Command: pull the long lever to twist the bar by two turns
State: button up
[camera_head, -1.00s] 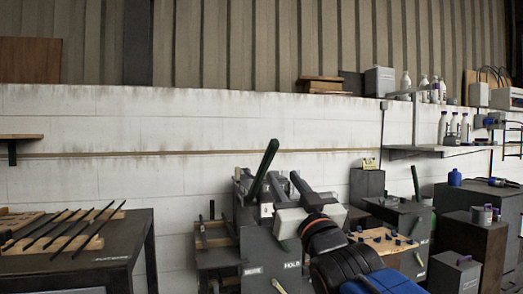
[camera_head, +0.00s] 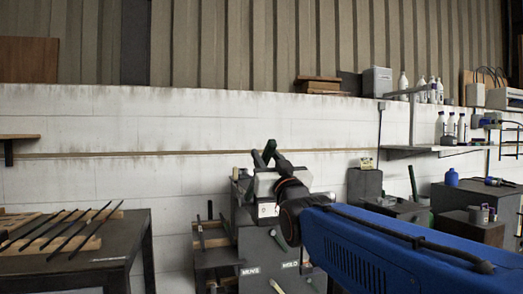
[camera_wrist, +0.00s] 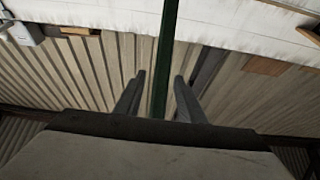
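The long dark green lever (camera_head: 270,149) stands up from the grey machine at the centre; my wrist hides most of it. In the wrist view the lever (camera_wrist: 166,50) runs between the two fingers of my gripper (camera_wrist: 157,95). The fingers are apart, with a visible gap on each side of the lever. In the head view my gripper (camera_head: 268,158) is at the lever's upper part. The bar is not clearly visible behind my arm.
A dark table (camera_head: 125,262) with several thin rods stands at left. Shelves with bottles (camera_head: 430,148) are on the right wall. Dark cabinets (camera_head: 470,230) and another green lever (camera_head: 412,181) stand at right. The white wall (camera_head: 120,125) is behind the machine.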

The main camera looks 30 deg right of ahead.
jog(key=shift+x, duration=2.45)
grip_shut()
